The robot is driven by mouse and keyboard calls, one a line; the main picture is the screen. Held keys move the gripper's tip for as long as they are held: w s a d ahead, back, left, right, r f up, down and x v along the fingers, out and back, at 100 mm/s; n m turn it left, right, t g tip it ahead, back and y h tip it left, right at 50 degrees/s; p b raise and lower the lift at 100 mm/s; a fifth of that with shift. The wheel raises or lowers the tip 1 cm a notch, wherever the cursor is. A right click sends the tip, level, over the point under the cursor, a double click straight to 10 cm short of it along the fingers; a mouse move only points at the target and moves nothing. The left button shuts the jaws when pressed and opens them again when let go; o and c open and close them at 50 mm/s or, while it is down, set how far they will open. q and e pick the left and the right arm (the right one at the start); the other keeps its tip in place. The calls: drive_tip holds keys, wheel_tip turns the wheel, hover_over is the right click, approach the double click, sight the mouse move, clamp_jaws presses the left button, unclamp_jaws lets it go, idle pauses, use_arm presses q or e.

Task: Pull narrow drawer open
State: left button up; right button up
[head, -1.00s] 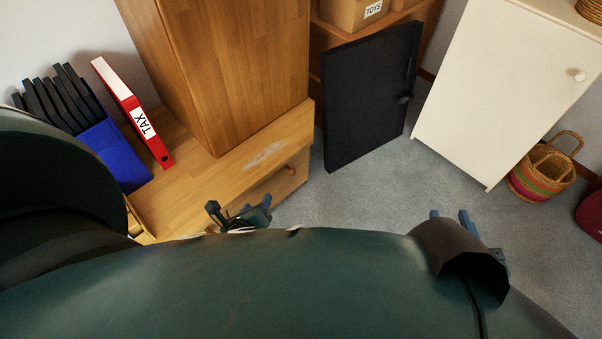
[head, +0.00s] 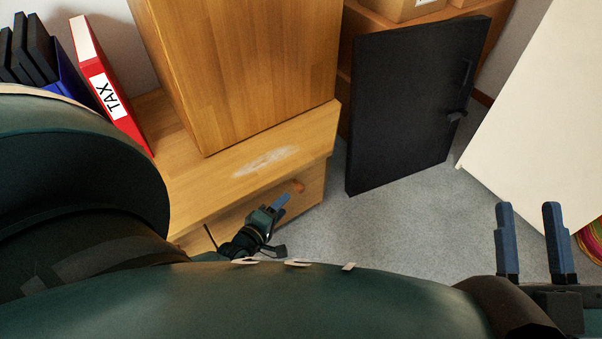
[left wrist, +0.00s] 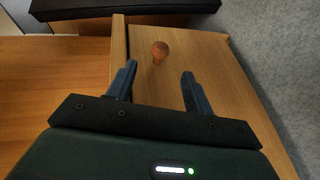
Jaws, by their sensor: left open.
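The narrow drawer's wooden front (head: 312,188) is in the low wooden unit, below its top with a pale scuffed patch. Its round brown knob (head: 298,187) shows at the far end of the front. In the left wrist view the knob (left wrist: 160,50) stands out from the drawer front (left wrist: 205,62), and I see no clear opening gap. My left gripper (head: 277,206) is open beside the knob. In the left wrist view its fingertips (left wrist: 159,70) point toward the knob, which lies just beyond and between them. My right gripper (head: 532,210) is open and empty, well to the right.
A tall wooden cabinet (head: 240,70) stands on the unit. A red TAX binder (head: 105,85) is at the left. A black panel (head: 415,105) stands on the carpet behind, and a white cabinet (head: 540,130) is at the right. Grey carpet (head: 385,225) is clear beside the drawer.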

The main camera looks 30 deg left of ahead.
use_arm(q)
drive_tip(key=b+x, duration=0.4)
drive_tip(key=x, duration=0.5)
drive_tip(key=shift+w+f, duration=0.1)
drive_tip(key=shift+f, duration=0.05)
drive_tip(key=shift+w, duration=0.35)
use_arm(e)
drive_tip(key=r+n+y, duration=0.1)
drive_tip(key=n+y, duration=0.1)
drive_tip(key=r+n+y, duration=0.4)
drive_tip(key=shift+s+d+r, duration=0.2)
drive_tip(key=shift+s+d, duration=0.05)
use_arm(q)
clamp_jaws()
use_arm(e)
drive_tip(key=shift+t, duration=0.3)
